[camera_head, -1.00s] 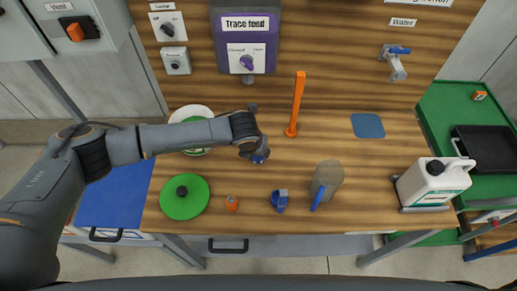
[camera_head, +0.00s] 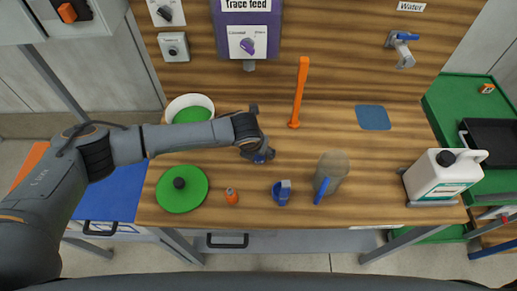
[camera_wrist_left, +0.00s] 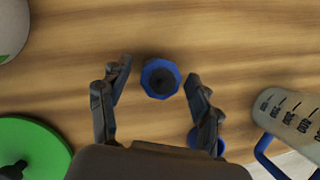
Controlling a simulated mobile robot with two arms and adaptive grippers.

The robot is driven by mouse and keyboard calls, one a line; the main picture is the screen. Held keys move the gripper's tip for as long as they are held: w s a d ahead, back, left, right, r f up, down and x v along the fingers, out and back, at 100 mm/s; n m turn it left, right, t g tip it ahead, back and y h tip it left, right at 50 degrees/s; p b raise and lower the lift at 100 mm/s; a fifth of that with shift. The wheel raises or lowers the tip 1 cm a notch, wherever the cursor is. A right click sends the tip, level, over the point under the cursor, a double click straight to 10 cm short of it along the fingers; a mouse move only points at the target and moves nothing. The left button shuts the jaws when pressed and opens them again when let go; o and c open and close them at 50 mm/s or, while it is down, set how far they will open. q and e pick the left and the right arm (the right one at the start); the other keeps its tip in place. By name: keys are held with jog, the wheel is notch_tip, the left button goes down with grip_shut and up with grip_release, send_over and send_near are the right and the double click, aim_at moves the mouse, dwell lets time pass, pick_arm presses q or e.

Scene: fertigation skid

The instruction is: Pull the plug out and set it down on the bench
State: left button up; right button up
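A small blue round piece with a dark centre (camera_wrist_left: 160,78) stands on the wooden bench (camera_head: 390,165); I cannot tell if it is the plug. My left gripper (camera_head: 258,132) is above the bench by this blue piece. In the left wrist view, my left gripper's (camera_wrist_left: 157,95) fingers are spread wide, one on each side of the blue piece, with clear gaps and nothing held. In the head view, only a bit of blue shows under the fingers. My right gripper is not in view.
An upright orange handle (camera_head: 300,90) stands right of my gripper. A white bowl (camera_head: 190,100), green lid (camera_head: 182,190), small orange piece (camera_head: 231,197), blue fitting (camera_head: 282,192), measuring jug (camera_head: 331,175) and white canister (camera_head: 440,178) surround it. The bench is bare around a blue pad (camera_head: 373,118).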

pick_arm(q)
jog(key=v, duration=1.2)
jog(key=shift+s, duration=0.1)
